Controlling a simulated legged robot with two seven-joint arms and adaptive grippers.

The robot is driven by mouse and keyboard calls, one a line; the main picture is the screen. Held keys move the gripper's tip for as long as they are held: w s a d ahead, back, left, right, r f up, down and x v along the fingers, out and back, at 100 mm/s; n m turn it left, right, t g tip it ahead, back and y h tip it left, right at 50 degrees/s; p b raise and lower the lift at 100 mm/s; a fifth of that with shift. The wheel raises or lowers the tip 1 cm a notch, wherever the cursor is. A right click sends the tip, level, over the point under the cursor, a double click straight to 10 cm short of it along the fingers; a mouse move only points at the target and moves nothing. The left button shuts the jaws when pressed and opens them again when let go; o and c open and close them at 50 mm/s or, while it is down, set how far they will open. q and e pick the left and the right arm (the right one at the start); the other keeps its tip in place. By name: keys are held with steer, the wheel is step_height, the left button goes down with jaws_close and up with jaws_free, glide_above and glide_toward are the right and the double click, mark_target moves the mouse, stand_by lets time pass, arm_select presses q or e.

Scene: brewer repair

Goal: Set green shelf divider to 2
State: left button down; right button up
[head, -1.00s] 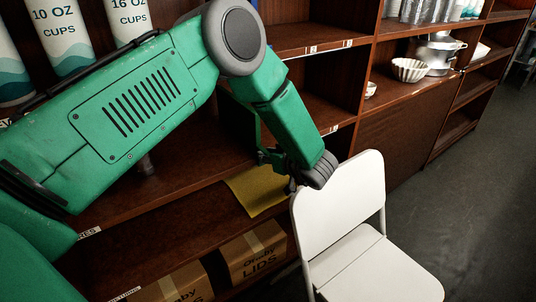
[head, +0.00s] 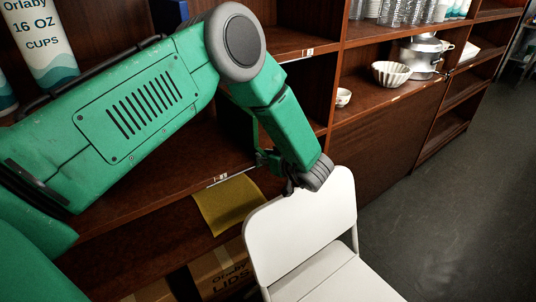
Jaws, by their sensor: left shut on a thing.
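The green shelf divider (head: 237,128) looks like a dark green upright panel on the middle shelf, partly hidden behind my arm. My left gripper (head: 268,160) is at its front lower edge, just above the chair's backrest, and appears shut on that edge. The fingertips are small and partly hidden by the wrist. A white label strip (head: 232,176) with small marks is on the shelf's front edge below the divider; I cannot read it surely. My right gripper is out of view.
A white folding chair (head: 302,232) stands close in front of the shelves, right under my left wrist. Cardboard boxes (head: 222,272) sit below. A fluted bowl (head: 391,74) and metal pot (head: 424,55) are right; floor there is clear.

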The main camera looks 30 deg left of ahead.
arm_select(q)
steer(key=shift+s, duration=0.15)
steer(key=c, duration=1.5)
jaws_free()
steer(key=shift+a, duration=0.15)
steer(key=shift+f, duration=0.1)
steer(key=shift+w+d, duration=0.2)
steer(key=shift+d, duration=0.1)
steer(key=v, duration=1.1)
steer(key=shift+s+d, duration=0.15)
steer(key=shift+d, duration=0.15)
